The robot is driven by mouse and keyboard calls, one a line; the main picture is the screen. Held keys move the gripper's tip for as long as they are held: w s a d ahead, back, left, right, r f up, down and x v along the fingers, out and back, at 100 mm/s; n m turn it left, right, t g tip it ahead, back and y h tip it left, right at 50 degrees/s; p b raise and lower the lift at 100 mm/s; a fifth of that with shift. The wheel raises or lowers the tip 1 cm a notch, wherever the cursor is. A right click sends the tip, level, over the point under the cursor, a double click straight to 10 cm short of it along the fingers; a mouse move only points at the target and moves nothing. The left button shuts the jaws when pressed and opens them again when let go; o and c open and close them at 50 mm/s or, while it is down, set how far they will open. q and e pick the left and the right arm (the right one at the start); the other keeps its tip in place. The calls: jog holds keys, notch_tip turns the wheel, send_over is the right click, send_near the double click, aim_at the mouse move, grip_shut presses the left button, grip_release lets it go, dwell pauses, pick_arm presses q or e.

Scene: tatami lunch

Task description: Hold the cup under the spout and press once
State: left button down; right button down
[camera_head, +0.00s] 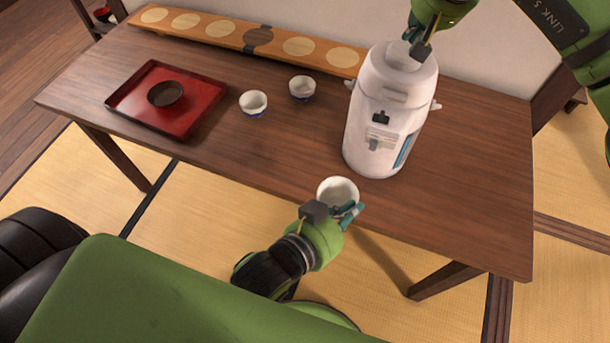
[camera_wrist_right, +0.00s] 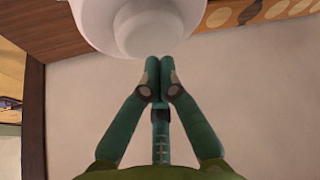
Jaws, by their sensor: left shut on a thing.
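The cup's lower part is partly hidden by the fingers. My right gripper (camera_head: 415,45) is at the dispenser's top; its fingers (camera_wrist_right: 159,66) are together with nothing between them. I cannot tell whether they touch the top.
Two other white cups (camera_head: 253,102) (camera_head: 302,87) stand left of the dispenser on the wooden table (camera_head: 280,140). A red tray (camera_head: 190,119) with a dark bowl (camera_head: 165,94) is farther left. A long board with round pads (camera_head: 220,28) lies along the back. The table's right side is clear.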

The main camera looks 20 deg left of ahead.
pick_arm(q)
jog(key=s+d+m+h, duration=0.2)
jog(key=d, duration=0.2)
jog(key=w, duration=1.1)
jog(key=shift+w+d+f+g, duration=0.15)
jog(key=shift+w+d+g, duration=0.1)
jog(key=shift+g, duration=0.15)
jog(key=shift+a, duration=0.1)
pick_arm(e)
jog(key=shift+f, duration=0.4)
dwell(0.8)
jog(key=shift+s+f, duration=0.1)
jog(key=shift+f, duration=1.55)
jog(key=shift+r, duration=1.9)
